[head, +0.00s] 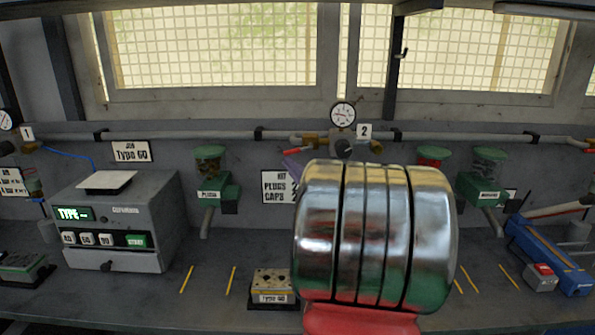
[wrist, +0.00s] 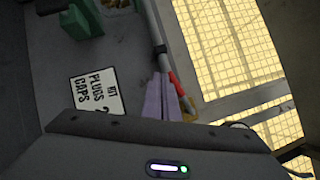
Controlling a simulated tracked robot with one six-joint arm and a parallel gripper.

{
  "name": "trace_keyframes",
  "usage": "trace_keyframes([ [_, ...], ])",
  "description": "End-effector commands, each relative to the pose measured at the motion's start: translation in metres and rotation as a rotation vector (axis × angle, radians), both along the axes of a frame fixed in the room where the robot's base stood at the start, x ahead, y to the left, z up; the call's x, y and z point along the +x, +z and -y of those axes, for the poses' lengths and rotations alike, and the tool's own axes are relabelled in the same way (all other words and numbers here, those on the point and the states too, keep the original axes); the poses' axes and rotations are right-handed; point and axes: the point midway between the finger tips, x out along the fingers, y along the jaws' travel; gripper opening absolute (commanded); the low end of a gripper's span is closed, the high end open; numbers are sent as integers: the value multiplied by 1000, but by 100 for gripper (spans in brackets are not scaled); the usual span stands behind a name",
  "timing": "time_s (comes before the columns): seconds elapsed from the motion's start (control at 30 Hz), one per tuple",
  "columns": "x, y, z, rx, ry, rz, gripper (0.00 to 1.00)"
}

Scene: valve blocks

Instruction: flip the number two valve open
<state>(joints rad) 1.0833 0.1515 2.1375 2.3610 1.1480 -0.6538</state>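The number two valve has a brass body (head: 309,141) on the wall pipe, left of its round gauge (head: 343,114) and the "2" label (head: 364,131). Its red lever shows in the wrist view (wrist: 174,82), lying roughly along the pipe, with brass (wrist: 188,104) at one end. My gripper (wrist: 159,75) shows as two pale purple fingers close together, with no clear gap between them. The fingertips are right beside the red lever, which is not between them; I cannot tell whether they touch. In the head view my silver arm link hides most of the gripper.
The pipe (head: 220,136) runs along the wall above the bench. A "Plugs Caps" sign (head: 275,186) hangs below it. Green dispensers (head: 218,187) and (head: 484,190) flank my arm. A grey machine (head: 125,225) stands left, a blue tool (head: 545,255) right. A small block (head: 271,283) sits on the bench.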

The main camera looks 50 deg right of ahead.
Motion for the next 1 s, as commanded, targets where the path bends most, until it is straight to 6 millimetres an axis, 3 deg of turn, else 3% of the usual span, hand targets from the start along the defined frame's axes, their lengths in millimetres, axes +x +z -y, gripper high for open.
trace_keyframes([
  [0.4,5,10,-3,-1,-1,1,0],
  [1.0,4,8,-3,-1,-3,1,0],
])
